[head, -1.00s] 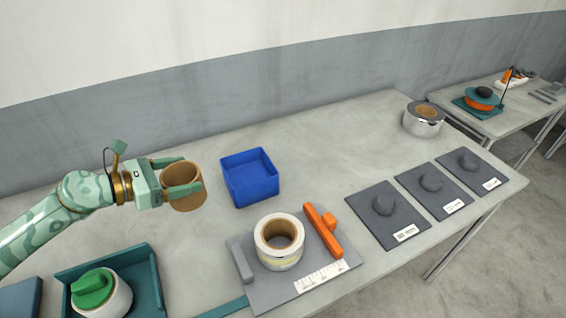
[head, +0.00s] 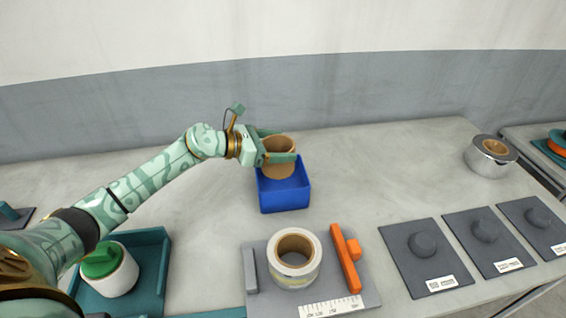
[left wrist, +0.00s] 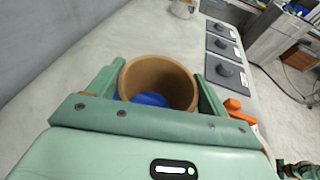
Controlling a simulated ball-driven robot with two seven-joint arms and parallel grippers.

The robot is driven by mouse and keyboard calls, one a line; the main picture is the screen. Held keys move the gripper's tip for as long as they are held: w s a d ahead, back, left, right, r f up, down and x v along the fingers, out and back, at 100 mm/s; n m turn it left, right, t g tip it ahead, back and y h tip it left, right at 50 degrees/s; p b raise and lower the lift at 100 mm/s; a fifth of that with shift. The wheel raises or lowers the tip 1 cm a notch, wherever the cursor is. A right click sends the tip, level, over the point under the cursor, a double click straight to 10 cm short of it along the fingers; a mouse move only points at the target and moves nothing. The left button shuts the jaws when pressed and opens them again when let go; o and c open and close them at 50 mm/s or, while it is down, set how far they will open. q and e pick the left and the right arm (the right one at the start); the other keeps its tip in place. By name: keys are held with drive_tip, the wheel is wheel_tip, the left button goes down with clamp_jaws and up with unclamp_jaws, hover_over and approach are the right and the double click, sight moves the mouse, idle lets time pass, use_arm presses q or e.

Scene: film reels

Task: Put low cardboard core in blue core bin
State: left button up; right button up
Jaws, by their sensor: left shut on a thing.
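My left gripper (head: 279,149) is shut on the low cardboard core (head: 278,167), a short brown tube. It holds the core upright over the blue core bin (head: 284,198), an open square box on the table. In the head view the core's lower part overlaps the bin's opening; I cannot tell how far it is inside. In the left wrist view the core (left wrist: 160,78) sits between the fingers, and the blue of the bin shows through its hollow.
A film roll (head: 294,258) with a cardboard core stands on a grey plate in front of the bin, beside an orange bar (head: 345,262). A teal tray (head: 160,268) holds a green-topped roll. Grey pads (head: 430,275) and a silver roll (head: 490,158) are to the right.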

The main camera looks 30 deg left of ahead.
use_arm(q)
drive_tip(key=shift+w+a+f, duration=0.1)
drive_tip(key=shift+w+f, duration=0.6)
drive_tip(key=shift+f, duration=0.15)
drive_tip(key=f, duration=0.1)
drive_tip(key=f+b, duration=0.1)
drive_tip(key=f, duration=0.1)
drive_tip(key=shift+w+f, duration=0.25)
drive_tip(key=shift+f, duration=0.05)
drive_tip(key=shift+f+b, duration=0.65)
drive_tip(key=shift+b, duration=0.15)
drive_tip(key=o, duration=1)
drive_tip(key=shift+c, duration=0.2)
drive_tip(key=shift+r, duration=0.15)
